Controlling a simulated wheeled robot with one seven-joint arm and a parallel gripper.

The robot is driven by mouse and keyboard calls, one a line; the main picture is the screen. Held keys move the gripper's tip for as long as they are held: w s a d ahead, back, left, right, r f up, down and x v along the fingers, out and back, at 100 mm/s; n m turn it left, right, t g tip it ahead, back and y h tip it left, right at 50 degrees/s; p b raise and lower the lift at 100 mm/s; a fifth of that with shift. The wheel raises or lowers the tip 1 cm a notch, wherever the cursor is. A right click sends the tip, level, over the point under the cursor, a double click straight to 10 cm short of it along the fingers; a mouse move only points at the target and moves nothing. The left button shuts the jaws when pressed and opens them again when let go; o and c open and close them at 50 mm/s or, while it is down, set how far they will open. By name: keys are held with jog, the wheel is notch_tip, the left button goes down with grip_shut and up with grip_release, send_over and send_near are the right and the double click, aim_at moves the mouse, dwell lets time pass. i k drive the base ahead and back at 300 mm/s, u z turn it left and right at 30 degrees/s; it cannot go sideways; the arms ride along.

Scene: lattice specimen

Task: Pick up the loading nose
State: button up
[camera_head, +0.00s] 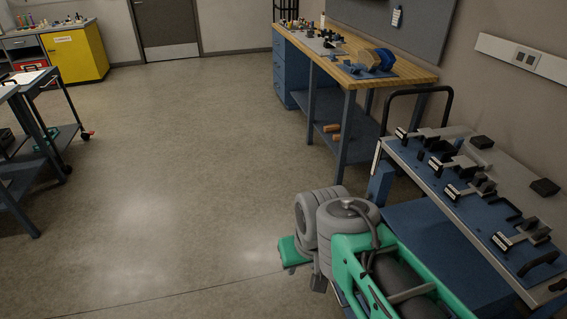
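I cannot single out the loading nose by sight. Several similar dark and silver metal pieces with small white labels lie in a row on the blue-topped cart at the right; one metal piece (471,190) lies mid-row and another metal piece (522,234) at the near end. I cannot tell whether any of them is the loading nose. My green and grey arm is folded at the bottom middle, left of the cart. My gripper cannot be made out; the arm's own joints may hide it.
The blue cart (431,180) has a black handle and loose black blocks (545,187). Behind it, a wood-topped workbench (418,76) holds blue and tan parts. A dark trolley (36,127) stands left, a yellow cabinet (78,56) far left. The middle floor is clear.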

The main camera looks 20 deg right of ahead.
aim_at(483, 162)
jog(key=z, duration=0.9)
